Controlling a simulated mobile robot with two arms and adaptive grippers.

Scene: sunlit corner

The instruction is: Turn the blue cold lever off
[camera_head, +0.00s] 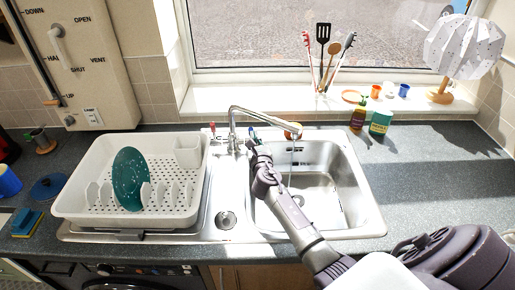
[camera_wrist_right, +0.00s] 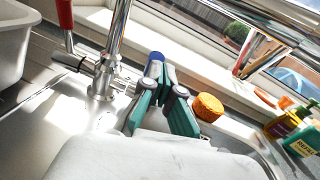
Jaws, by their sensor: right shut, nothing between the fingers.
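The chrome tap (camera_head: 233,135) stands behind the sink, its spout reaching right over the basin. Its blue cold lever (camera_head: 252,134) is on the right side and the red lever (camera_head: 212,130) on the left. My right gripper (camera_head: 254,148) is at the blue lever, shut and empty. In the wrist view the blue lever tip (camera_wrist_right: 155,57) shows just beyond the fingertips of the right gripper (camera_wrist_right: 160,72); whether they touch is unclear. The fingers hide part of the lever. A thin pale line below the spout looks like running water. My left gripper is out of view.
A white dish rack (camera_head: 80,205) with a teal plate (camera_head: 130,178) stands left of the sink basin (camera_head: 345,200). An orange object (camera_head: 293,130) sits behind the basin. Bottles (camera_head: 380,122) stand at the back right. The right worktop is mostly clear.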

